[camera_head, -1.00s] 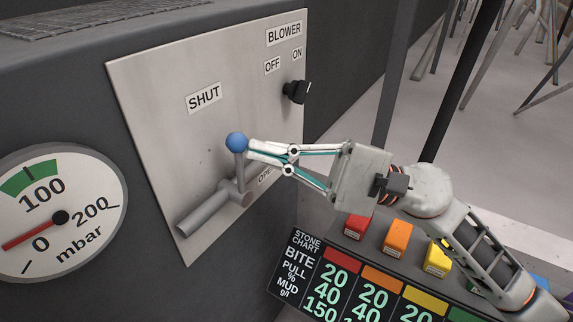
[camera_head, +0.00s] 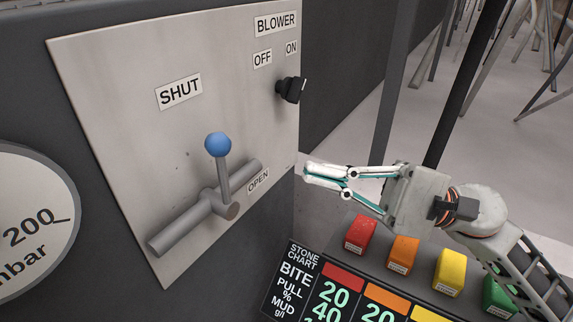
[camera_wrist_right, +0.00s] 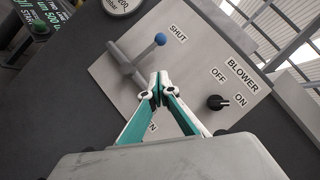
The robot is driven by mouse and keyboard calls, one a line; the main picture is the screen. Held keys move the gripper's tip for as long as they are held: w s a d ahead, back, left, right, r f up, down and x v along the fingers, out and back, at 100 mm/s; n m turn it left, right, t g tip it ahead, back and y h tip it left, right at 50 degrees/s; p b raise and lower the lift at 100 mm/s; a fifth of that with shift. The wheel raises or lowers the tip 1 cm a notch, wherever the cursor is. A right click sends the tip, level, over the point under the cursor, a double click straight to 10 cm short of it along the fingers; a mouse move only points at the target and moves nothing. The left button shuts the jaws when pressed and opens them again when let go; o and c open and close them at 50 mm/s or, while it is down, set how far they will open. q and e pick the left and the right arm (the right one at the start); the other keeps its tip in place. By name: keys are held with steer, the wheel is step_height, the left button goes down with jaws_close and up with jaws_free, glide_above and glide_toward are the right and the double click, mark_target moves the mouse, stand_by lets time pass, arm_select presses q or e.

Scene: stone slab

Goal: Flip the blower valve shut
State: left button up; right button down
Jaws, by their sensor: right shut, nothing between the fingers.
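The blower valve is a grey pipe (camera_head: 177,232) with a short lever (camera_head: 223,178) that ends in a blue ball (camera_head: 218,144). The lever points up, across the pipe, with the ball below and right of the SHUT label (camera_head: 179,91). The OPEN label (camera_head: 258,181) is lower, right of the pivot. My right gripper (camera_head: 306,171) is shut and empty, right of the lever and clear of it. In the right wrist view the closed fingertips (camera_wrist_right: 159,76) appear below the blue ball (camera_wrist_right: 160,39). My left gripper is out of view.
A black BLOWER switch (camera_head: 291,89) is on the panel's right side. A pressure dial (camera_head: 30,225) is at the left. Red (camera_head: 360,233), orange (camera_head: 403,255), yellow and green buttons lie below my right arm, beside a stone chart (camera_head: 300,280).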

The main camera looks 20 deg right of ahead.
steer(key=shift+v, duration=1.55)
